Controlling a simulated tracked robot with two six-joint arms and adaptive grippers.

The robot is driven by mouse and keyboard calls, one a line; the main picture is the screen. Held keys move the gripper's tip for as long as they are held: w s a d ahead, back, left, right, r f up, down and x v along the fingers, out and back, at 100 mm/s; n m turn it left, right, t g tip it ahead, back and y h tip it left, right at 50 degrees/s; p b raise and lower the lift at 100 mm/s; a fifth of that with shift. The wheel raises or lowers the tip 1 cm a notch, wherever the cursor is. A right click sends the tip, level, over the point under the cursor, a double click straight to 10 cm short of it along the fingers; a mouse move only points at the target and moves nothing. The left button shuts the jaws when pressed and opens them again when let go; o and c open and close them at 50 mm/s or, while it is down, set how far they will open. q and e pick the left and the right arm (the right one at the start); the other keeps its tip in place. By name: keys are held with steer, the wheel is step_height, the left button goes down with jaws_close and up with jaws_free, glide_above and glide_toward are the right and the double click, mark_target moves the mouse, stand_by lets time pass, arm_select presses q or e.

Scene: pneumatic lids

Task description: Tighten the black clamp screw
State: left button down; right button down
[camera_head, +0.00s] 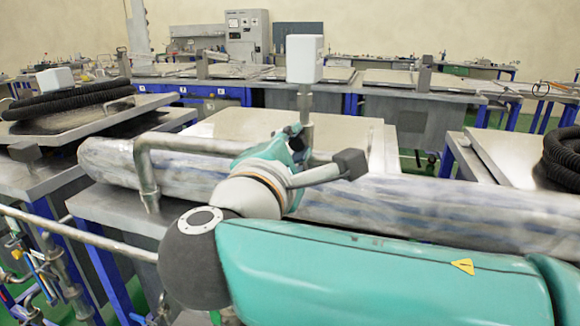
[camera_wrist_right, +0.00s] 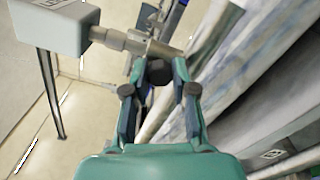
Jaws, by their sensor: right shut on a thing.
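The black clamp screw (camera_wrist_right: 158,72) shows in the right wrist view as a dark round knob between my right fingertips. It sits at the side of a metal post (camera_wrist_right: 130,40) that carries a pale box (camera_wrist_right: 50,28). My right gripper (camera_wrist_right: 155,75) is shut on the screw, one finger on each side. In the head view my right gripper (camera_head: 298,138) is at the lower part of the same post, below the white box (camera_head: 304,58). My own gripper hides the screw there. My left gripper is not in view.
A long pipe wrapped in cloudy plastic (camera_head: 420,205) lies across the benches behind my right arm. A bent metal rail (camera_head: 148,165) stands to the left. Flat metal lids (camera_head: 230,125) and coiled black hoses (camera_head: 70,100) lie around. The air above the pipe is clear.

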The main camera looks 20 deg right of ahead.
steer(key=m+b, duration=0.3)
steer(key=m, duration=0.1)
steer(key=m+b, duration=0.2)
steer(key=shift+f+b, duration=0.3)
steer(key=m+b, duration=0.2)
steer(key=m, duration=0.2)
steer(key=shift+r+m+b, duration=0.1)
steer(key=shift+m+b, duration=0.2)
steer(key=shift+b, duration=0.1)
steer(key=c, duration=0.9)
jaws_free()
steer(key=shift+w, duration=0.1)
steer(key=shift+c, duration=0.2)
steer(key=shift+r, duration=0.15)
